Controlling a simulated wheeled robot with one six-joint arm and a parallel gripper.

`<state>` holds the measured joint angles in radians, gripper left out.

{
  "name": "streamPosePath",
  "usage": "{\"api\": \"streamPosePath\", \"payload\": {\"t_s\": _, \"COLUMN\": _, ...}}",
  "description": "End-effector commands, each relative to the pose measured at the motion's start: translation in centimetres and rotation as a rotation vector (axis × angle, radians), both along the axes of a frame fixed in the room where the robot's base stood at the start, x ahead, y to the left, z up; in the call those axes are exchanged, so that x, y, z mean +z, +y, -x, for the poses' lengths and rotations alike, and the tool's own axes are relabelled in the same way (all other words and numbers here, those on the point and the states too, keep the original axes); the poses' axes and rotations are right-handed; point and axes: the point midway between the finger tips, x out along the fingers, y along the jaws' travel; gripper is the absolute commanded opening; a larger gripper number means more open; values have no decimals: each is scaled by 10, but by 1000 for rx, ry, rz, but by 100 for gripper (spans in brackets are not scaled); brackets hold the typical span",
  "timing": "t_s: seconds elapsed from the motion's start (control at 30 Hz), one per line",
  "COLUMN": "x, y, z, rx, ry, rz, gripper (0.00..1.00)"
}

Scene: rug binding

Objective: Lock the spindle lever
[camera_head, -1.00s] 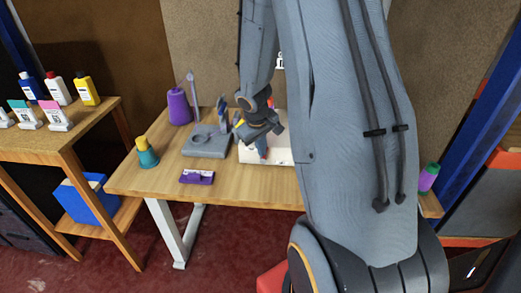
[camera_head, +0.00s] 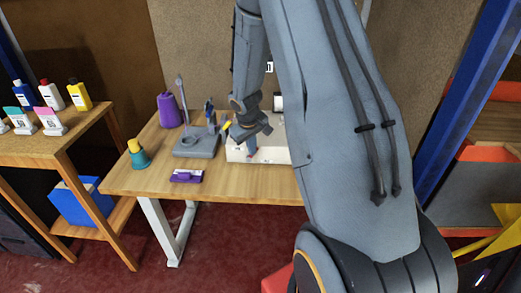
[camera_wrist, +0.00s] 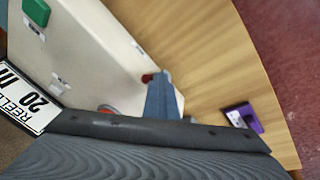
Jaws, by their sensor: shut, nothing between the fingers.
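A white machine (camera_head: 270,155) stands on the wooden table, partly hidden behind my arm. In the wrist view its pale side (camera_wrist: 90,50) carries a green block (camera_wrist: 37,11). A small red knob (camera_wrist: 147,78) shows right beside my fingertips; I cannot tell whether they touch. A second red part (camera_wrist: 107,109) is mostly hidden behind my gripper body. I cannot tell for sure which part is the spindle lever. My gripper (camera_wrist: 161,80) is shut and empty, in front of the machine's face; in the head view it (camera_head: 251,152) points down there.
A purple block (camera_head: 187,176) lies near the table's front edge, left of my gripper. A grey stand (camera_head: 197,145), a purple spool (camera_head: 169,110) and a teal cone with a yellow top (camera_head: 138,156) stand further left. A side shelf (camera_head: 50,148) holds bottles.

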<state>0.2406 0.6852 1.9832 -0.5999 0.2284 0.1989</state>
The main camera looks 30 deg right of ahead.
Motion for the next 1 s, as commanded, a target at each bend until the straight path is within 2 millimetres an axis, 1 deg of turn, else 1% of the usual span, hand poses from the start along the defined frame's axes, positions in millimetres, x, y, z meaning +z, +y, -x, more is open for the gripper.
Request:
{"api": "streamPosePath", "payload": {"t_s": 0.37, "x": -12, "y": -17, "z": 12, "rx": 2, "ry": 1, "rz": 0, "gripper": 0}}
{"api": "streamPosePath", "payload": {"t_s": 0.7, "x": -27, "y": -34, "z": 23, "rx": -1, "ry": 2, "rz": 0, "gripper": 0}}
{"api": "streamPosePath", "payload": {"t_s": 0.8, "x": -24, "y": -33, "z": 23, "rx": 1, "ry": 2, "rz": -1, "gripper": 0}}
{"api": "streamPosePath", "payload": {"t_s": 1.0, "x": -24, "y": -32, "z": 22, "rx": 2, "ry": 2, "rz": 0, "gripper": 0}}
